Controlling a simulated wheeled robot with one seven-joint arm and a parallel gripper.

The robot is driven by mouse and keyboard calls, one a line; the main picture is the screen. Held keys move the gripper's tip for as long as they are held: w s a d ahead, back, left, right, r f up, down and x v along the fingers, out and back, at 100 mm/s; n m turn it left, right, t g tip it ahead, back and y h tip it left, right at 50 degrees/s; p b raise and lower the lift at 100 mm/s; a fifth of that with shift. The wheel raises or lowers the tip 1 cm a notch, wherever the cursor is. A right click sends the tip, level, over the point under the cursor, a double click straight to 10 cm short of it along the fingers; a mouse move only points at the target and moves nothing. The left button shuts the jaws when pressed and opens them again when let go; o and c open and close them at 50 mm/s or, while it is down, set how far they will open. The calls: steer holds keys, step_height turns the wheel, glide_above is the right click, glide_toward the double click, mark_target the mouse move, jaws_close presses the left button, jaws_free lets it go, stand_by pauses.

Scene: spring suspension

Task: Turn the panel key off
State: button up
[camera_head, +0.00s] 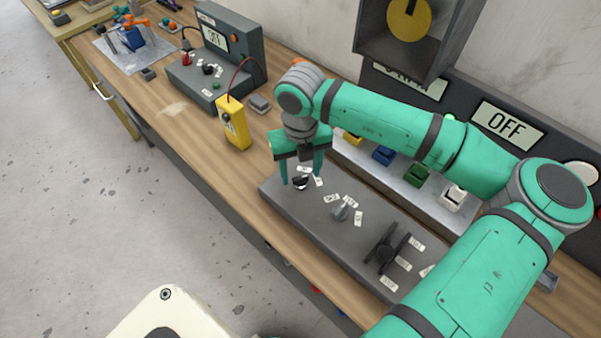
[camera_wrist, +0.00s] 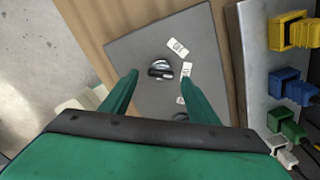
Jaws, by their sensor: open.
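The panel key (camera_head: 300,182) is a small dark and silver piece on the sloped grey panel (camera_head: 330,228), near its left end, with white labels beside it. In the wrist view the key (camera_wrist: 160,69) stands on the panel ahead of my fingertips, with two white labels at its right. My gripper (camera_head: 303,178) is green and points down over the key. Its two fingers are apart, one on each side of the key in the head view. I cannot tell whether the fingers touch the key.
A small lever (camera_head: 341,212) and a dark rotary handle (camera_head: 386,250) sit further right on the panel. Yellow, blue, green and white connectors stand on a strip (camera_head: 400,187) behind. A display (camera_head: 507,124) reads OFF. A yellow meter (camera_head: 233,124) stands left of my gripper.

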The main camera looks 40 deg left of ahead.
steer(key=shift+w+f, duration=0.1)
steer(key=shift+f, duration=0.75)
steer(key=c, duration=1.1)
steer(key=shift+o, duration=0.2)
